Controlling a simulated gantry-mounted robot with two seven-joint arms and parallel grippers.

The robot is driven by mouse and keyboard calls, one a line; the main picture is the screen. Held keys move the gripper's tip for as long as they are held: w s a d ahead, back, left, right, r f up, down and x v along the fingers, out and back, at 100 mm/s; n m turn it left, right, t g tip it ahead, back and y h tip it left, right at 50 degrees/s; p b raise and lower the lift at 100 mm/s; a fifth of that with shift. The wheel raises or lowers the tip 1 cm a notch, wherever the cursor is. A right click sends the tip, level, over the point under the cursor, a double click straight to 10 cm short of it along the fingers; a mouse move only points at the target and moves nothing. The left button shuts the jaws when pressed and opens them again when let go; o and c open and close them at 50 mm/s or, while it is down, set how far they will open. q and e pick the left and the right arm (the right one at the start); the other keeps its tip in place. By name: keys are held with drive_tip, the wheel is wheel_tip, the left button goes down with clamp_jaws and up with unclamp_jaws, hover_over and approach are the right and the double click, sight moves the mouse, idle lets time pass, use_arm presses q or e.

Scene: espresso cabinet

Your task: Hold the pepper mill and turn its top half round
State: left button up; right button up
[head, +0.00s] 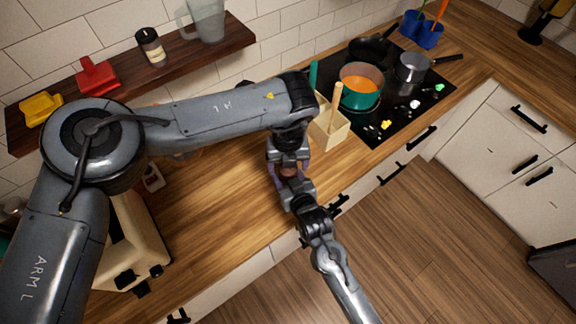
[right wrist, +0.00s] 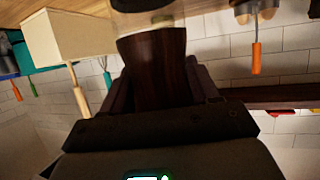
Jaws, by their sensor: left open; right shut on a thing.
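The pepper mill (head: 291,172) is mostly hidden between my two grippers in the head view; only a small dark patch of it shows. In the right wrist view its dark brown wooden part (right wrist: 155,62) sits between my right fingers, with a paler, glassy part (right wrist: 150,18) beyond it. My right gripper (head: 296,188) is shut on the dark part, and its fingers also show in the right wrist view (right wrist: 155,88). My left gripper (head: 288,158) is open, just above the right one at the mill. Whether its fingers touch the mill is hidden.
A pale wooden holder (head: 330,132) with utensils stands close by. Beyond it is the black hob with a teal pot (head: 361,88) of orange contents and a saucepan (head: 412,68). A cream toaster (head: 128,240) is at the left. A shelf (head: 130,80) runs along the wall.

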use_arm(q)
drive_tip(key=shift+f, duration=0.9)
drive_tip(key=c, duration=1)
drive_tip(key=shift+m, duration=1.6)
drive_tip(key=shift+c, duration=0.2)
